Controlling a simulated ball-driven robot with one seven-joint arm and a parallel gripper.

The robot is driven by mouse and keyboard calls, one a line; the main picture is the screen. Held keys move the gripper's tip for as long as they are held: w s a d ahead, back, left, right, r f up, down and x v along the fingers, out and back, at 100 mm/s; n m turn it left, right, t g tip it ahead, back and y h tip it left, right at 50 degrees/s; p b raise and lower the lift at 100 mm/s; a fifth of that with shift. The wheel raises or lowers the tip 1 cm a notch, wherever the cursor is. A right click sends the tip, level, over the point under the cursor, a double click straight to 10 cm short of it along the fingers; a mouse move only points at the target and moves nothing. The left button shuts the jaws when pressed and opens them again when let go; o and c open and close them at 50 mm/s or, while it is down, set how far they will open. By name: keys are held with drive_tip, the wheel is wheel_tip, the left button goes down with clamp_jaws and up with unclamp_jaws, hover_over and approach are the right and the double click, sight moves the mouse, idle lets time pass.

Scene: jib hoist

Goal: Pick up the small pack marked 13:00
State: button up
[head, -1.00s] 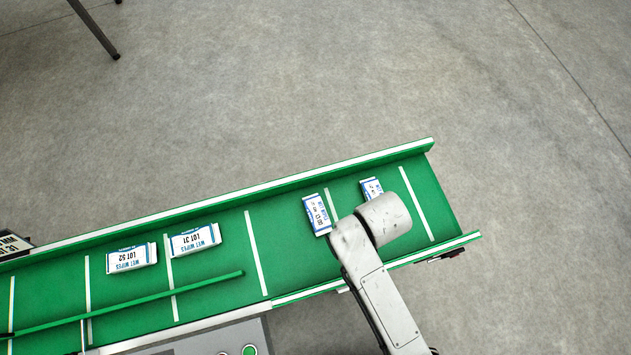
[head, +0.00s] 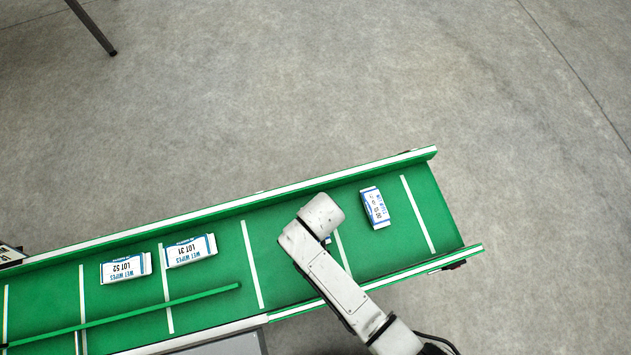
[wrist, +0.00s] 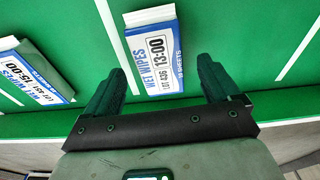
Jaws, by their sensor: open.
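The small pack marked 13:00 (wrist: 156,52) is white and blue and lies on the green belt in the wrist view, slightly tilted. My gripper (wrist: 161,70) is open, with the near end of this pack showing between its two dark fingers; I cannot tell how far above it they are. No finger clearly touches it. In the head view my arm hides nearly all of this pack; only a small corner (head: 327,240) shows. My gripper is hidden there too.
A similar pack marked 15:00 (wrist: 35,72) lies left of the gripper; it also shows in the head view (head: 375,208). Two larger wet-wipes packs, LOT 31 (head: 190,250) and LOT 52 (head: 126,268), lie further left. Low side walls edge the belt (head: 435,205); a green rail (head: 150,315) crosses its left part.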

wheel_tip(320, 180, down, 2)
drive_tip(key=shift+w+f, duration=0.1)
drive_tip(key=shift+w, duration=0.05)
drive_tip(key=shift+c, duration=0.4)
drive_tip(key=c, duration=1.1)
